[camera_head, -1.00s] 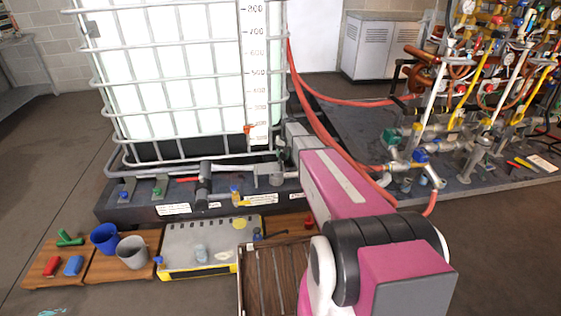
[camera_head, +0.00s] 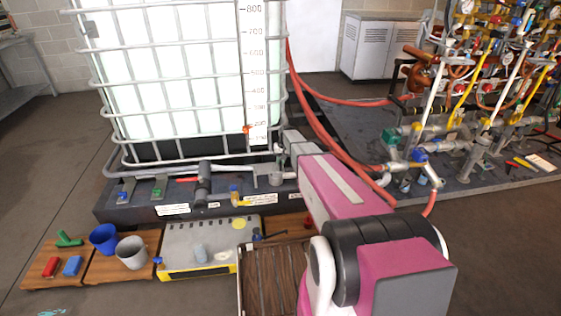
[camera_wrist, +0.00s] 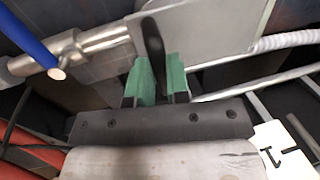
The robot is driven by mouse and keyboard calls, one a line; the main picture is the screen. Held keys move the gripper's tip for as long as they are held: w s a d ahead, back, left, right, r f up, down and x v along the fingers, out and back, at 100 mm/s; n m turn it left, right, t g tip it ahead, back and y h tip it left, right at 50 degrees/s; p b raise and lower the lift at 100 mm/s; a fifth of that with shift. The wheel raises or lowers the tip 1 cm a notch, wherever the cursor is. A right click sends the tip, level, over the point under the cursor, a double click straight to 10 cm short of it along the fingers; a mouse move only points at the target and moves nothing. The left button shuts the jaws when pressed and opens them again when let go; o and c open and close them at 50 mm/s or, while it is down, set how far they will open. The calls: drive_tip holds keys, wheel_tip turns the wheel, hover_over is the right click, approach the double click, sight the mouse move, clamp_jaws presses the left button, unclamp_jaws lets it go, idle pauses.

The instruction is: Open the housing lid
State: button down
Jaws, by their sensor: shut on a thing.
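My gripper (camera_wrist: 160,85) has green fingertips, which are shut on a dark, upright, rounded piece (camera_wrist: 152,38) in the wrist view. This piece stands against a pale grey flat panel (camera_wrist: 215,28), which looks like the housing lid, though I cannot tell for certain. The fingers hide the lower part of the dark piece. In the head view, my arm reaches to the base of the caged white tank (camera_head: 180,75). My fingertips are too small there to make out clearly.
A metal pipe with a blue lever (camera_wrist: 35,40) lies left of my fingers, and a ribbed white hose (camera_wrist: 285,40) lies right. Red hoses (camera_head: 320,120) run beside my arm. Low wooden boards hold a blue cup (camera_head: 104,238) and a grey cup (camera_head: 131,252).

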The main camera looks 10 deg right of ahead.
drive_tip(key=shift+r, duration=0.1)
drive_tip(key=shift+a+r+h, duration=0.25)
drive_tip(key=shift+r+h, duration=0.15)
drive_tip(key=shift+r, duration=0.1)
drive_tip(key=shift+a+r+h, duration=0.25)
drive_tip(key=shift+r+h, duration=0.15)
drive_tip(key=shift+r, duration=0.05)
drive_tip(key=a+r+h, duration=0.7)
drive_tip(key=a+h, duration=0.1)
drive_tip(key=a+f+h, duration=0.1)
drive_tip(key=a, duration=1)
drive_tip(key=shift+s+a+f+h, duration=0.15)
drive_tip(key=shift+f+h, duration=0.15)
drive_tip(key=shift+f, duration=0.05)
drive_tip(key=c, duration=1.1)
unclamp_jaws()
drive_tip(key=shift+f, duration=0.1)
drive_tip(key=shift+r, duration=0.3)
